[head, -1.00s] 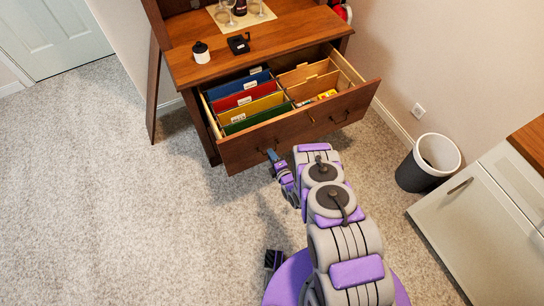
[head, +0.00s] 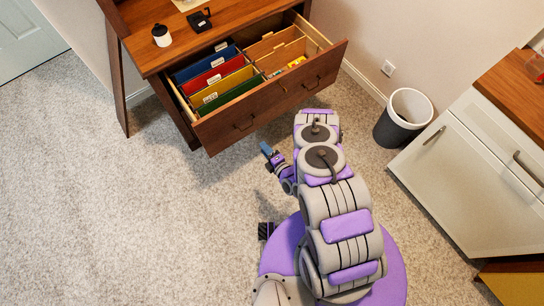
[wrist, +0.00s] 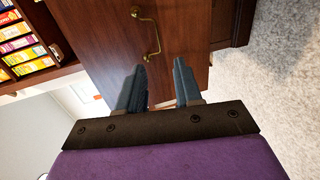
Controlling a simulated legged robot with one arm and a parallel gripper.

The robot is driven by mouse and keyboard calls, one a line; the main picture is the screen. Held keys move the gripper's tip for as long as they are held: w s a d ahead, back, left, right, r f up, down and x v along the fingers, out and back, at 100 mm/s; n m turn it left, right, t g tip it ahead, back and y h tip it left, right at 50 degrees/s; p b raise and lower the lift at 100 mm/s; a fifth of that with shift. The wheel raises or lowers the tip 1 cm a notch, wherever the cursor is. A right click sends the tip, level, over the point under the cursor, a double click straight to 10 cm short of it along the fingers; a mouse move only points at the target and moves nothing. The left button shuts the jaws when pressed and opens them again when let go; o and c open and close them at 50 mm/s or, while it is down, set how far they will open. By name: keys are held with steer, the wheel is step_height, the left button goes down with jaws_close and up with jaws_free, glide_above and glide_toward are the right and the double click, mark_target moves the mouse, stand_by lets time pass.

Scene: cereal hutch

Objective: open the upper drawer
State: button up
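The upper drawer (head: 275,97) of the wooden hutch is pulled well out. Colored file folders stand in its left part, and wooden dividers with a small yellow item fill its right part. In the wrist view, the drawer front (wrist: 187,40) and one brass handle (wrist: 148,30) show beyond my fingers. My gripper (wrist: 158,85) is open, with an empty gap between its fingers, and stands apart from the handle. In the head view, my gripper (head: 268,152) is in front of the drawer.
A black cup with a white lower part (head: 161,36) and a black object (head: 200,20) stand on the hutch top. A wastebasket (head: 404,117) and a white cabinet (head: 470,180) are at the right. Carpet at the left is clear.

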steer(key=shift+b+v, duration=0.4)
steer(key=shift+v, duration=1.95)
steer(key=shift+w, duration=0.15)
steer(key=w+r+m+g+h, duration=0.25)
steer(key=w+r+g, duration=0.25)
steer(key=w+r, duration=0.65)
steer(key=s+d+r+m+g+h, duration=0.15)
steer(key=d+r+m, duration=0.25)
steer(key=r, duration=0.4)
steer(key=s+d+r+m+g+h, duration=0.1)
steer(key=d+r+m+g+h, duration=0.15)
steer(key=r, duration=0.45)
steer(key=s+d+r+m+g+h, duration=0.1)
steer(key=s+d+r+m, duration=0.25)
steer(key=s+r, duration=0.4)
steer(key=s+d+r+m+g+h, duration=0.1)
steer(key=s+d+r+m+h, duration=0.15)
steer(key=s+r+m, duration=0.4)
steer(key=s+r+m+g, duration=0.2)
steer(key=s+r+m, duration=0.1)
steer(key=s, duration=0.8)
steer(key=s+r+m+g+y, duration=0.1)
steer(key=s+r+m, duration=0.1)
steer(key=s+r, duration=0.4)
steer(key=s, duration=0.5)
steer(key=shift+s+r+m+g, duration=0.2)
steer(key=shift+r+m+g, duration=0.05)
steer(key=shift+m+g, duration=0.15)
